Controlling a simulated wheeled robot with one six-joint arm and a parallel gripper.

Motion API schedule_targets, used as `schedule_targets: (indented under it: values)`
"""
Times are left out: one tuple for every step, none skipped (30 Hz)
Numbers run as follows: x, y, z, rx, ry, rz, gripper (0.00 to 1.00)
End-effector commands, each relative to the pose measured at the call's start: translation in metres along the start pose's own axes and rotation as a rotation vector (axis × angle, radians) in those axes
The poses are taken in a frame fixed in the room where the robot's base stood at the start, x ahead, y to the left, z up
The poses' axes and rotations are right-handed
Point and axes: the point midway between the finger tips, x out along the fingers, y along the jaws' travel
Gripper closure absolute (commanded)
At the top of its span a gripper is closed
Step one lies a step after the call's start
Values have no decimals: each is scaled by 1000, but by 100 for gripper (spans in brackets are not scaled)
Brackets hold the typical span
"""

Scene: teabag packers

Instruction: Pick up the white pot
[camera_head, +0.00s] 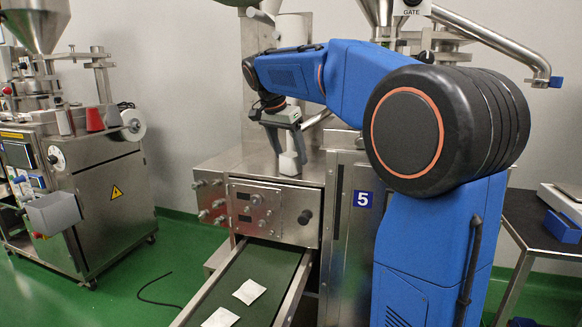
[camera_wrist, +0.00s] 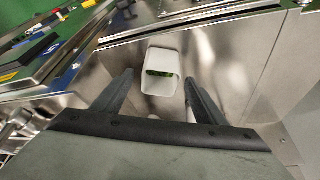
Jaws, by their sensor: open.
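In the head view a white piece, which looks like the pot (camera_head: 288,164), shows low at my gripper (camera_head: 287,150), on top of the steel machine. My gripper points down there, with its two dark fingers apart. I cannot tell how far the fingertips are from the pot.
The steel machine (camera_head: 268,212) has knobs on its front and a green conveyor (camera_head: 240,277) carrying white packets. A steel cabinet (camera_head: 347,215) marked 5 stands beside it. Another packing machine (camera_head: 104,190) stands at left. A table (camera_head: 535,225) with a blue box is at right.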

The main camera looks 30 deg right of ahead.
Motion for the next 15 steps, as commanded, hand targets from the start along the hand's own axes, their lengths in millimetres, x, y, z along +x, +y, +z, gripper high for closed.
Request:
schedule_targets:
  values:
    - [7,0,0,0,-1,2,34]
    - [10,0,0,0,-1,2,34]
    - [14,0,0,0,0,1,34]
    - [16,0,0,1,0,1,34]
    - [17,0,0,1,0,0,34]
    - [19,0,0,1,0,0,34]
    - [20,0,0,1,0,0,34]
    - [20,0,0,1,0,0,34]
    - [20,0,0,1,0,0,34]
    - [20,0,0,1,0,0,34]
    - [20,0,0,1,0,0,34]
    - [20,0,0,1,0,0,34]
    - [20,0,0,1,0,0,34]
    - [20,0,0,0,0,0,39]
    - [20,0,0,0,0,0,49]
